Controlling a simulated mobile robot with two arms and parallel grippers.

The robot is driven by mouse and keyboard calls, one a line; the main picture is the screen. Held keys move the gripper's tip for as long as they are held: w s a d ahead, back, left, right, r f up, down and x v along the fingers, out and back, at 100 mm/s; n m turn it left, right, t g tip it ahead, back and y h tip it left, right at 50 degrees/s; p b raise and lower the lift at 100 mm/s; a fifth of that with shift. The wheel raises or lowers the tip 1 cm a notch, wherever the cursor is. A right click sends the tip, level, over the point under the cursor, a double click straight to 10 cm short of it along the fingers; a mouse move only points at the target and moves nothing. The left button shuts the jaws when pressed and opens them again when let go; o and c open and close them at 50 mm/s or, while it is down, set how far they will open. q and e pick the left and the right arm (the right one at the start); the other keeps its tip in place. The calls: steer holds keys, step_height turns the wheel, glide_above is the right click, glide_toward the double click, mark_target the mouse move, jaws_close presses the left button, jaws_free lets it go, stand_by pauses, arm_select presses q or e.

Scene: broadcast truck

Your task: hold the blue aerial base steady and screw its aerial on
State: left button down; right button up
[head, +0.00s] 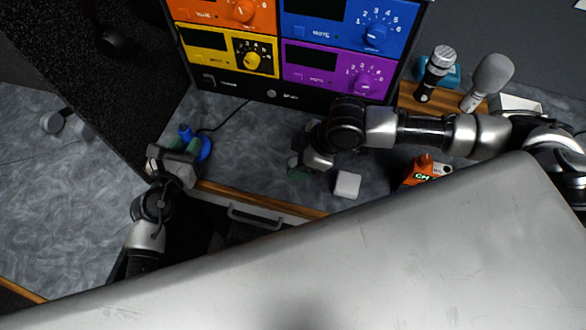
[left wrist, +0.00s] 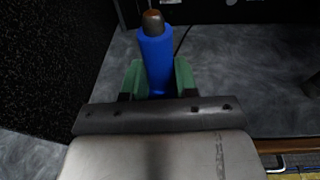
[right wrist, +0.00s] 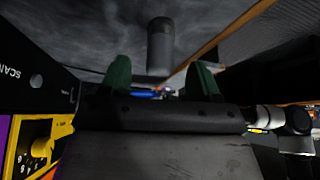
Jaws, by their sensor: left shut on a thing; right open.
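The blue aerial base (head: 206,149) stands at the left end of the grey desk. Its upright blue stem (left wrist: 156,60) has a dark, brownish tip. My left gripper (head: 180,145) is shut around the stem; its green fingers (left wrist: 157,80) lie on both sides of it. My right gripper (head: 303,165) is open over the middle of the desk, to the right of the base. In the right wrist view, a dark grey cylinder (right wrist: 160,45) shows beyond its open fingers (right wrist: 160,80), apart from them. I cannot tell for sure that this is the aerial.
A rack of coloured panels (head: 300,45) stands behind the desk. A white block (head: 347,184) and an orange device (head: 420,172) lie right of my right gripper. Two microphones (head: 437,70) stand at the back right. A drawer handle (head: 255,217) is below the wooden front edge.

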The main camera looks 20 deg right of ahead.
mark_target(293, 165)
arm_select(q)
step_height(293, 165, down, 4)
steer(key=shift+r+b, duration=0.2)
steer(key=shift+b, duration=1.05)
arm_select(e)
steer(key=x, duration=0.3)
steer(key=shift+d+f, duration=0.1)
steer(key=shift+f, duration=0.05)
arm_select(q)
steer(key=shift+w+r, duration=0.1)
arm_select(e)
steer(key=c, duration=1)
arm_select(q)
steer(key=shift+r, duration=0.1)
